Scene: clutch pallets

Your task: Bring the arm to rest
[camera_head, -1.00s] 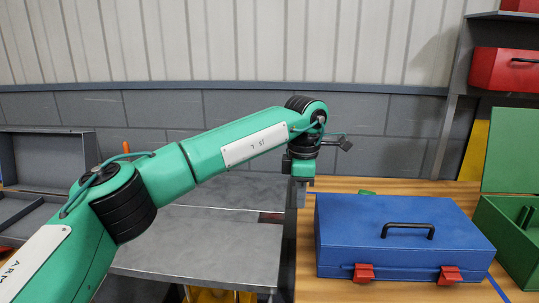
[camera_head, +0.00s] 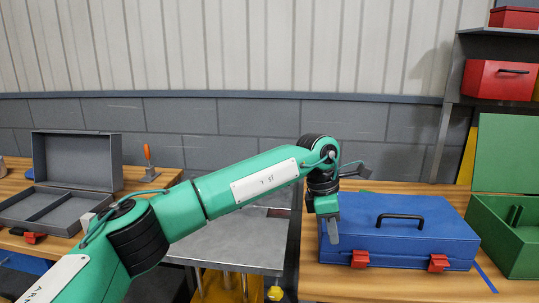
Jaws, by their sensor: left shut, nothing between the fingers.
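My left arm comes in from the lower left and reaches across to the middle of the view. Its left gripper (camera_head: 332,230) points down, with the fingers together and nothing between them. It hangs in front of the left end of a closed blue case (camera_head: 430,243) with a black handle and red latches; I cannot tell whether it touches the case. My right gripper is not in view.
A grey metal table (camera_head: 235,240) stands in the middle, partly behind my arm. An open grey case (camera_head: 80,165) and an orange-handled tool (camera_head: 149,160) are on the left bench. An open green case (camera_head: 490,225) stands at the right. Red boxes (camera_head: 490,80) sit on a shelf.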

